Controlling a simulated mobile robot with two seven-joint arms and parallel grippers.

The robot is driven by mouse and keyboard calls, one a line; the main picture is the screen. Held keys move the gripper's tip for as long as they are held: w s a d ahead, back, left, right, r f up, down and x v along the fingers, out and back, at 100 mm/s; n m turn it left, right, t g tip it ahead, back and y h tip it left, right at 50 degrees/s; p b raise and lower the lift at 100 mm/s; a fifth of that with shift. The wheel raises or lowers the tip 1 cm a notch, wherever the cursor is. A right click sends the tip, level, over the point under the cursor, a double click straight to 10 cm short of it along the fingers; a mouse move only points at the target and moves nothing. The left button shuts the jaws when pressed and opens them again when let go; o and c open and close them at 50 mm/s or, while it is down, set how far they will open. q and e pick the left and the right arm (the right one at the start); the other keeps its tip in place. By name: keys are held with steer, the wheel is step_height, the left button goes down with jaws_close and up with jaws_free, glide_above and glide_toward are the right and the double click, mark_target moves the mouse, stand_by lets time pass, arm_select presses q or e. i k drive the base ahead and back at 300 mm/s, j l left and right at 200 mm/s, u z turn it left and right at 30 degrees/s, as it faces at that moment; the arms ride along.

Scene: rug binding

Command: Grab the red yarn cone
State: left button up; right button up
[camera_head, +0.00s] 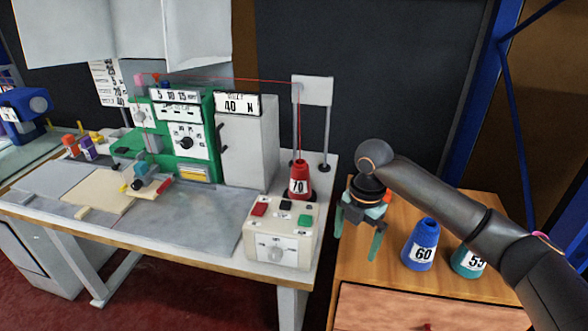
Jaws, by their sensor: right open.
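My left gripper does not show.
A blue cone (420,245) marked 60 and a teal cone (468,260) stand on the wooden table (365,272), to the right of my gripper. The control box (288,238) has buttons and a knob. A green machine (185,140) and a white signboard stand behind.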

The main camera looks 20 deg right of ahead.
mark_target(300, 189)
steer(key=i, duration=1.2)
